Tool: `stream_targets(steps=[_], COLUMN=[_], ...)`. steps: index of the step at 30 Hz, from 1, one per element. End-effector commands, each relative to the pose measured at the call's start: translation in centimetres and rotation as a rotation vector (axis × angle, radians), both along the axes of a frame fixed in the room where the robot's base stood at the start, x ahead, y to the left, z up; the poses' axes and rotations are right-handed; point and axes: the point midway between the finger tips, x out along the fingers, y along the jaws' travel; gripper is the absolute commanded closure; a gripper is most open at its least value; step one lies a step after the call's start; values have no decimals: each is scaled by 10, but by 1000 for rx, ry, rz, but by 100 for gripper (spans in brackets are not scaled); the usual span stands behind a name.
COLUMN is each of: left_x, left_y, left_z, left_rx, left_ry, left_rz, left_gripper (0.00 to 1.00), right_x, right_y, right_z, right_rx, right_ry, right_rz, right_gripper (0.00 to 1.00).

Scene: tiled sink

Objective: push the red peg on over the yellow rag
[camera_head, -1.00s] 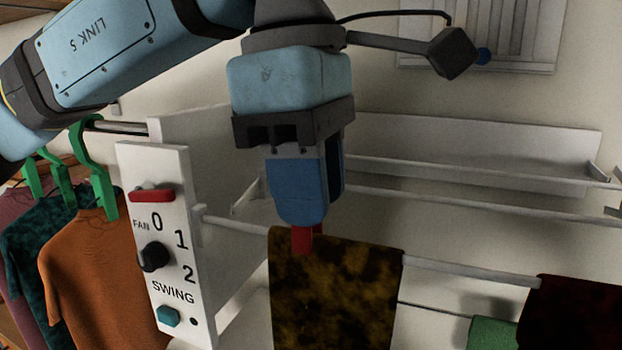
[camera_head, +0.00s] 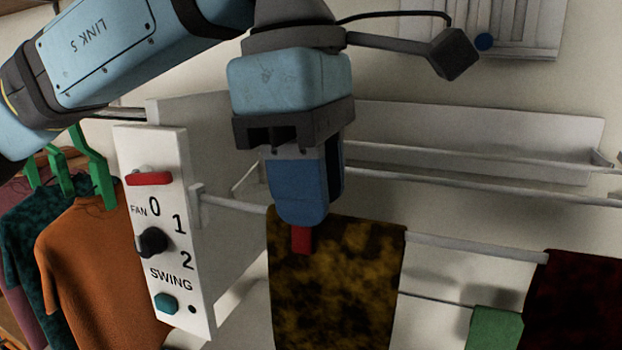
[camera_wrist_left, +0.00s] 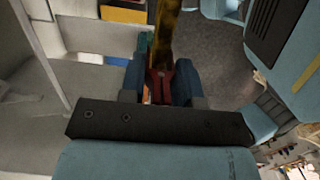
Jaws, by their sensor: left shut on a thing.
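The yellow rag (camera_head: 335,285), mottled with black, hangs over a white rail of the rack in the head view. My left gripper (camera_head: 301,224), with blue fingers, points down at the rag's upper left edge. It is shut on the red peg (camera_head: 301,240), whose lower end shows below the fingertips in front of the rag's top. The fingers hide the peg's upper part. In the left wrist view the red peg (camera_wrist_left: 158,84) sits between the blue fingers, with the rag (camera_wrist_left: 167,38) beyond it. I cannot tell how far the peg straddles rag and rail. My right gripper is not in view.
A white control panel (camera_head: 172,290) with knob and red switch stands left of the gripper. Shirts on green hangers (camera_head: 97,170) hang farther left. A dark red cloth (camera_head: 575,300) and a green cloth (camera_head: 492,328) hang at right. The rail (camera_head: 475,248) between is bare.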

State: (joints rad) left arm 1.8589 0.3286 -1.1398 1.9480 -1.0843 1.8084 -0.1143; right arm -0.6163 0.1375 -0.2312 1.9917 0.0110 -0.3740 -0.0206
Motion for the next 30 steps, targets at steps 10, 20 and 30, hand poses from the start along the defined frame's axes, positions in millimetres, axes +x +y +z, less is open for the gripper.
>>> stream_targets(steps=[10,20,30], left_x=[0,0,0], left_y=[0,0,0], left_z=[-8,-8,-8], left_rx=[0,0,0], left_ry=[0,0,0], left_rz=[0,0,0], left_gripper=[92,63,40], right_x=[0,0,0], right_y=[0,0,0], right_z=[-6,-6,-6], right_rx=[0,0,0], right_ry=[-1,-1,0], right_rz=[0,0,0], right_gripper=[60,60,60])
